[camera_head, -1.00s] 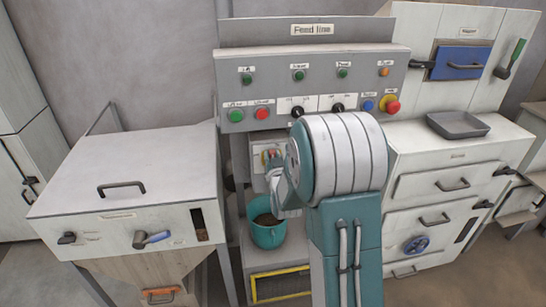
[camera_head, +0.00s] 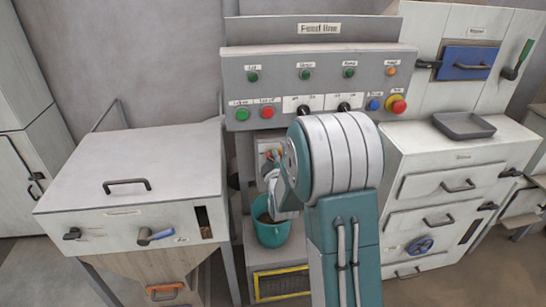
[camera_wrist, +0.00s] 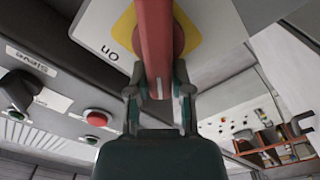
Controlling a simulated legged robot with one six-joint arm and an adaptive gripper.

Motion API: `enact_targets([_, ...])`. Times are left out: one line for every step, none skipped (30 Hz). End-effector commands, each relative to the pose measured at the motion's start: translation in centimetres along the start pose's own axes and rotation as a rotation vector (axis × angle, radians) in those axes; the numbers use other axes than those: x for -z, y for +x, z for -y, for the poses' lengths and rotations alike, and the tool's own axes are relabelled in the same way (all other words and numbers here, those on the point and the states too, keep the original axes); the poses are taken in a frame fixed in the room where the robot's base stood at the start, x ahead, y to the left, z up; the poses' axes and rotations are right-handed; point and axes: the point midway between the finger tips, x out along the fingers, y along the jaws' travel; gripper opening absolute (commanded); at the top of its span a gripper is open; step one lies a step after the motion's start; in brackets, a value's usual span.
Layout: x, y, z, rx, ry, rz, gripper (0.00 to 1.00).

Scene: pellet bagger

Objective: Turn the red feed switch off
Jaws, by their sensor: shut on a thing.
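The red feed switch (camera_wrist: 156,40) is a red lever on a yellow square patch (camera_wrist: 186,30) of a pale plate, in the upper middle of the wrist view. The word "On" stands on the plate to the left of the lever. My gripper (camera_wrist: 158,88) has its fingers on both sides of the lever and is shut on it. In the head view the switch's plate (camera_head: 268,143) shows below the button panel. My arm hides much of the switch and gripper there.
The button panel (camera_head: 300,92) with lamps, knobs and a red stop button (camera_head: 398,106) is above. A teal bucket (camera_head: 273,236) stands below the switch. A pale hopper cabinet (camera_head: 135,165) is at left, a drawer cabinet (camera_head: 455,165) with a grey tray (camera_head: 463,126) at right.

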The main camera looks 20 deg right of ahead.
Motion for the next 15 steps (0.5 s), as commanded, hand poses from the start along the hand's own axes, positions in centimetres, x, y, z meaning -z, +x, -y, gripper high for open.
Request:
enact_targets([-0.62, -0.25, 0.77, 0.018, -0.041, 0.016, 0.00])
enact_targets([-0.62, -0.25, 0.83, 0.018, -0.070, 0.016, 0.00])
enact_targets([-0.63, -0.25, 0.92, 0.018, -0.107, 0.016, 0.00])
enact_targets([-0.64, -0.25, 0.98, 0.018, -0.136, 0.016, 0.00])
enact_targets([-0.65, -0.25, 1.04, 0.018, -0.164, 0.016, 0.00])
enact_targets([-0.67, -0.25, 1.12, 0.018, -0.202, 0.016, 0.00])
enact_targets([-0.68, -0.25, 1.18, 0.019, -0.230, 0.016, 0.00])
enact_targets([-0.70, -0.25, 1.23, 0.019, -0.258, 0.015, 0.00])
enact_targets([-0.73, -0.25, 1.31, 0.019, -0.295, 0.015, 0.00])
enact_targets([-0.75, -0.26, 1.36, 0.019, -0.322, 0.015, 0.00])
enact_targets([-0.78, -0.26, 1.42, 0.019, -0.350, 0.015, 0.00])
enact_targets([-0.81, -0.26, 1.49, 0.020, -0.384, 0.015, 0.00])
enact_targets([-0.85, -0.26, 1.54, 0.020, -0.410, 0.015, 0.00])
enact_targets([-0.87, -0.26, 1.59, 0.020, -0.435, 0.015, 0.00])
enact_targets([-0.91, -0.26, 1.65, 0.020, -0.467, 0.015, 0.00])
